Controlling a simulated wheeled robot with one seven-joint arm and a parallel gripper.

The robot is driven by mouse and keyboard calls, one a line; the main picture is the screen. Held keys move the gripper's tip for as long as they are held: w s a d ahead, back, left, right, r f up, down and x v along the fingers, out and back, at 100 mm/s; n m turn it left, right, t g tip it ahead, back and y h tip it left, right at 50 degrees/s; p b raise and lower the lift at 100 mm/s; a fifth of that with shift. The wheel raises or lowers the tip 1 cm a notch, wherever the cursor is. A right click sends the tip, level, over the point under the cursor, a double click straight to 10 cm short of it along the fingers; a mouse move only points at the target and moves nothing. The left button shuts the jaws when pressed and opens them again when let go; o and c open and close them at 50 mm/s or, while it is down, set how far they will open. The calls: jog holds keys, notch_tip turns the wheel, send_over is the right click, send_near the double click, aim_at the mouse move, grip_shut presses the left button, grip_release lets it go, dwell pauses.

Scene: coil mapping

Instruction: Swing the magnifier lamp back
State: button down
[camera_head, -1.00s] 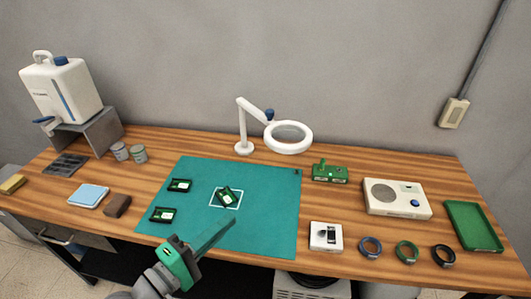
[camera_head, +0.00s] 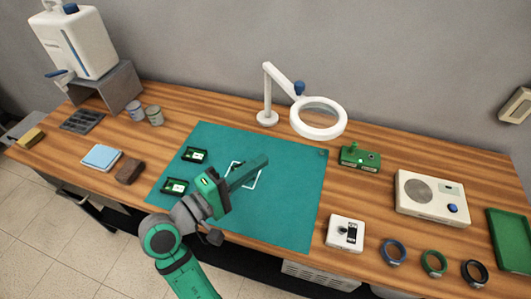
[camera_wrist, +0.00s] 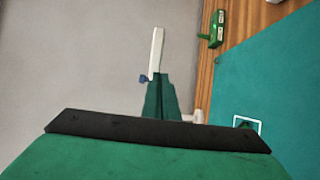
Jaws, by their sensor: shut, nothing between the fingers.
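The white magnifier lamp (camera_head: 267,95) stands at the back of the bench, with its ring head (camera_head: 319,118) out to the right of the post and a blue knob (camera_head: 299,88) on its arm. My gripper (camera_head: 265,162) is over the teal mat, in front of the lamp and apart from it in the head view. Its fingers are together and hold nothing. In the wrist view the lamp's ring (camera_wrist: 157,50) shows edge-on just beyond the fingertips of my gripper (camera_wrist: 160,80). Part of the lamp's post is hidden behind the fingers there.
Two green boards in black holders (camera_head: 194,155) lie on the teal mat (camera_head: 290,215); a white outlined square (camera_head: 257,178) is partly hidden by my gripper. A green fixture (camera_head: 360,157), a white meter box (camera_head: 432,197) and several coils (camera_head: 394,251) stand to the right.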

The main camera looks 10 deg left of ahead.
aim_at(300, 133)
jog(key=x, duration=1.1)
jog(key=shift+w+d, duration=0.25)
